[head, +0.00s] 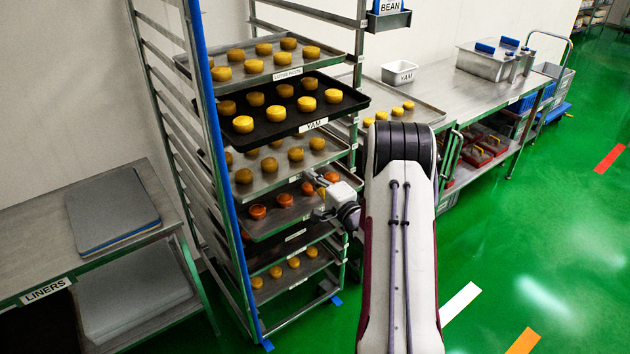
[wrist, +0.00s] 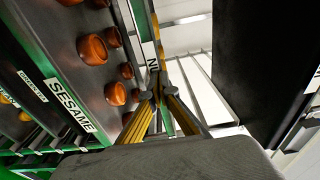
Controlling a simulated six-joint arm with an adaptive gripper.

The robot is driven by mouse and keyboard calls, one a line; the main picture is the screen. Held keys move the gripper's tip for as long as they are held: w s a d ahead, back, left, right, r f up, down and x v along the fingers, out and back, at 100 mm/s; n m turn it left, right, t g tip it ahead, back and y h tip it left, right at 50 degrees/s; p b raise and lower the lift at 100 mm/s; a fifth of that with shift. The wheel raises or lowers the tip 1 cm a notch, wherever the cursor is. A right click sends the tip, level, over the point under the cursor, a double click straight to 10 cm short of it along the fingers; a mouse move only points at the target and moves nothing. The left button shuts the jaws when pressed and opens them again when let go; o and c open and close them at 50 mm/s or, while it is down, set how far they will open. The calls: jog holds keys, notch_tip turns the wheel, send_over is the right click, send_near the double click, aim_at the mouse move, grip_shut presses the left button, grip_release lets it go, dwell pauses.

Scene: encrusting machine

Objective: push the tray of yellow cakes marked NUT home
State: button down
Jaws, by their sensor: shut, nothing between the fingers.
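The tray of yellow cakes, taken as the NUT tray (head: 270,181), sits in the rack below the black YAM tray and above the tray of red-brown cakes. I cannot read its label in the head view. In the wrist view, a partly hidden label beginning "NU" shows on a tray edge (wrist: 148,50), with yellow cakes just behind it. My gripper (head: 318,203) is at the rack's front, by the right end of these trays. In the wrist view, its shut, empty fingertips (wrist: 160,92) are close to the NUT label; I cannot tell whether they touch it.
The black YAM tray (head: 272,128) juts out above. The SESAME tray (wrist: 75,70) of red-brown cakes is beside my fingers in the wrist view. The blue-edged rack post (head: 215,150) stands left. A steel table (head: 455,90) is right, and a LINERS bench (head: 60,250) left.

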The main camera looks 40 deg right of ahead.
jog(key=shift+w+d, duration=0.1)
jog(key=shift+w, duration=2.15)
jog(key=s, duration=1.4)
jog(key=shift+a, duration=0.45)
